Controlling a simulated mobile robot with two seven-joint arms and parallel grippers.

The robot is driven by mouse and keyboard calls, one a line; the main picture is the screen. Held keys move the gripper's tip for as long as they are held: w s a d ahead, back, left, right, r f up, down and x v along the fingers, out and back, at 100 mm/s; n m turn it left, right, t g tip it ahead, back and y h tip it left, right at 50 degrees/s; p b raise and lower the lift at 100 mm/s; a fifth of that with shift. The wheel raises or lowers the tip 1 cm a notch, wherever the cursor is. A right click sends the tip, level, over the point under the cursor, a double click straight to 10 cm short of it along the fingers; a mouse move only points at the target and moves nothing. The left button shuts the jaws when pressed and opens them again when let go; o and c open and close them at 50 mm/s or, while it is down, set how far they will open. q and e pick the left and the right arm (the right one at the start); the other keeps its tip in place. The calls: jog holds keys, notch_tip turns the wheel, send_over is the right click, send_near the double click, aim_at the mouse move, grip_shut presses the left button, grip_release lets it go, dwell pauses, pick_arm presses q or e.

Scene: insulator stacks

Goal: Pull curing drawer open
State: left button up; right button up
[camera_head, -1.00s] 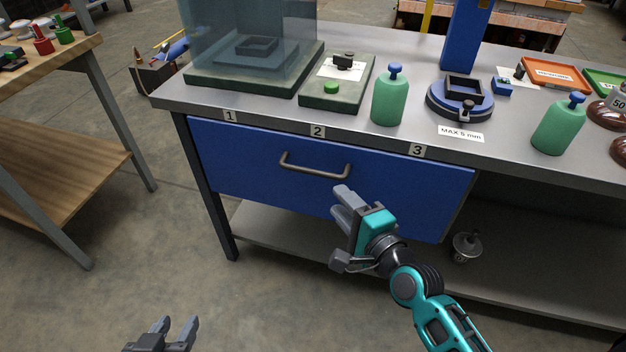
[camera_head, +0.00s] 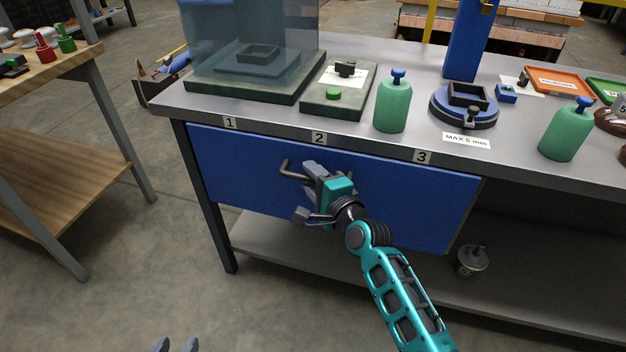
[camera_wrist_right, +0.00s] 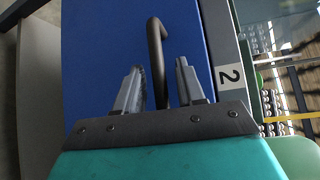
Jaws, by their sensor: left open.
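The blue drawer (camera_head: 240,178) sits under the grey bench top, its front apparently flush with the frame. Its dark bar handle (camera_head: 290,172) is partly hidden by my right gripper (camera_head: 313,174). In the right wrist view the handle (camera_wrist_right: 155,38) runs between the two fingers of my right gripper (camera_wrist_right: 160,69). These fingers are apart, with visible gaps to the bar, so the gripper is open around or just in front of it. My left gripper (camera_head: 176,346) is open and empty at the bottom edge, with only its fingertips showing.
The floor before the drawer is clear.

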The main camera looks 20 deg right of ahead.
jog(key=shift+c, duration=0.2)
grip_shut()
dwell(0.4)
